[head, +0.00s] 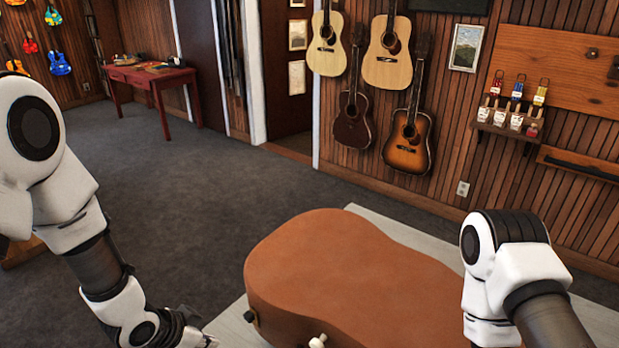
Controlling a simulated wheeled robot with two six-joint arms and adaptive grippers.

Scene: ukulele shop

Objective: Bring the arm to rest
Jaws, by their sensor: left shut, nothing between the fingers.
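My left arm comes in from the left and bends down to the bottom edge. My left gripper (197,337) is partly cut off there, shut and empty, left of the brown guitar case and apart from it in the picture. My right arm bends down at the lower right, in front of the case's right part. Its gripper is out of the picture.
The closed brown guitar case (345,265) lies on a pale surface (395,228) in front of me. Several guitars (408,140) hang on the wood-panelled wall. A small shelf (508,128) with bottles is at right. A red table (150,75) stands far left. Grey carpet (210,200) is clear between.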

